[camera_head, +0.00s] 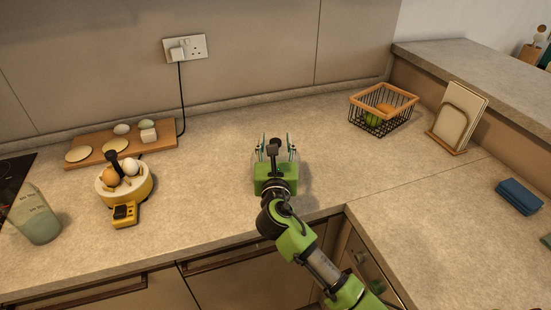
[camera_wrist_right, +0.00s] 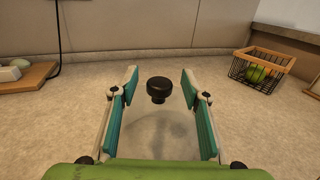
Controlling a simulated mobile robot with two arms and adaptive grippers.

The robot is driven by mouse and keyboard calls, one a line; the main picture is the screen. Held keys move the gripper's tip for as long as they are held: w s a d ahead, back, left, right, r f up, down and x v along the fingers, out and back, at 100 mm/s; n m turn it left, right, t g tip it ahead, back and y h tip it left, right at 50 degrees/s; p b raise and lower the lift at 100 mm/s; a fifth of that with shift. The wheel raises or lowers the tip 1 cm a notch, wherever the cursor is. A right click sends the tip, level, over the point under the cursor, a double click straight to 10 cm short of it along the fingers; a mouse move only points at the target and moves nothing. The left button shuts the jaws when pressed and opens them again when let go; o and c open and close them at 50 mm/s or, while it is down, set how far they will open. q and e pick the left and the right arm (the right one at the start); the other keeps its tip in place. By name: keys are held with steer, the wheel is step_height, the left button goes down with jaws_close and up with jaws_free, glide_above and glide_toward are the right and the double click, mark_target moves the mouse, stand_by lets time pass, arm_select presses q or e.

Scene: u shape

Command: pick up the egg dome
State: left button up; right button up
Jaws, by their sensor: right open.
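The egg dome is clear and hard to make out, with a black knob on top. In the right wrist view the egg dome (camera_wrist_right: 159,91) stands on the counter between my fingers, its knob nearly centred. My right gripper (camera_wrist_right: 160,76) is open, with one finger on each side of the dome; whether they touch it I cannot tell. In the head view my right gripper (camera_head: 276,147) is at mid-counter and largely hides the dome. The round egg cooker (camera_head: 131,196), with a yellow body and eggs in it, stands uncovered to the left. My left gripper is not in view.
A wooden board (camera_head: 96,159) with eggs and round pieces lies at the back left. A jug (camera_head: 36,217) stands at the far left. A wire basket (camera_head: 384,108) and a holder with boards (camera_head: 458,120) stand at the right. The counter around my gripper is clear.

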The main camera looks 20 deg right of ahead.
steer(key=shift+w, duration=0.25)
jaws_close()
steer(key=shift+r, duration=0.1)
